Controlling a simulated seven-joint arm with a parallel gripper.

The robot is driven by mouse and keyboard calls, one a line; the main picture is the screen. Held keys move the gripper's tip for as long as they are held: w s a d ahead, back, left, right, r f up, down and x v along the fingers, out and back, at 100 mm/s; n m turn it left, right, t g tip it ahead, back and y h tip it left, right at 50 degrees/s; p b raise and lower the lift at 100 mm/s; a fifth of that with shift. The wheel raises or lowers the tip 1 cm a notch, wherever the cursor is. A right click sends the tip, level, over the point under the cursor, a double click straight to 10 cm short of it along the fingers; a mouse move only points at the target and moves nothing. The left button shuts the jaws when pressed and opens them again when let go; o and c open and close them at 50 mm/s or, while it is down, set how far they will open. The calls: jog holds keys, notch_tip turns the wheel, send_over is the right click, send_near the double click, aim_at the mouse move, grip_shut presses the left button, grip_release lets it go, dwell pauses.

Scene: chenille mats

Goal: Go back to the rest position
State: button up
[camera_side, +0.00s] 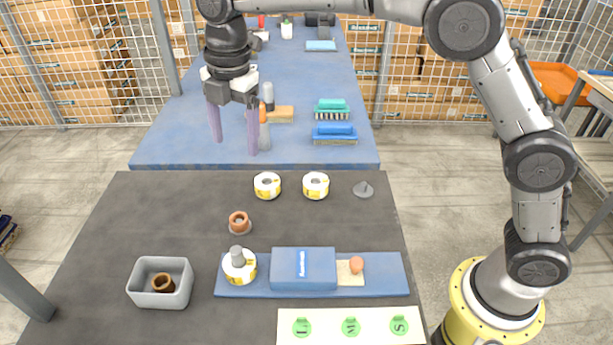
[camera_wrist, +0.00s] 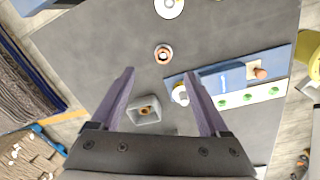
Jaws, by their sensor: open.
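My gripper (camera_side: 234,146) is open and empty, raised high above the far side of the dark table (camera_side: 130,215). In the wrist view its two purple fingers (camera_wrist: 164,92) are spread wide with nothing between them but the scene far below. On the table are a grey bin (camera_side: 143,296) with a brown ring (camera_side: 163,283) inside, and a copper ring piece (camera_side: 239,221) beyond it.
Two white-and-yellow rolls (camera_side: 267,185) (camera_side: 316,185) and a grey knobbed disc (camera_side: 363,189) sit at the table's far side. A cream strip (camera_side: 375,340) with green lettered discs lies in front. A blue bench (camera_side: 200,130) behind holds brushes (camera_side: 334,132) and bottles (camera_side: 264,136). Open air surrounds my gripper.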

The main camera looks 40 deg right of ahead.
jog(key=s+d+r+m+t, duration=0.3)
jog(key=s+d+r+m, duration=0.4)
jog(key=s+d+r, duration=0.65)
jog(key=s+d+f+m+t, duration=0.1)
jog(key=s+d+f+m, duration=0.2)
jog(key=s+f+m, duration=0.4)
jog(key=s+d+f+m, duration=0.3)
jog(key=s+f+m, duration=0.4)
jog(key=s, duration=0.3)
jog(key=shift+d+m+t, duration=0.35)
jog(key=shift+m+t, duration=0.05)
jog(key=shift+m, duration=0.1)
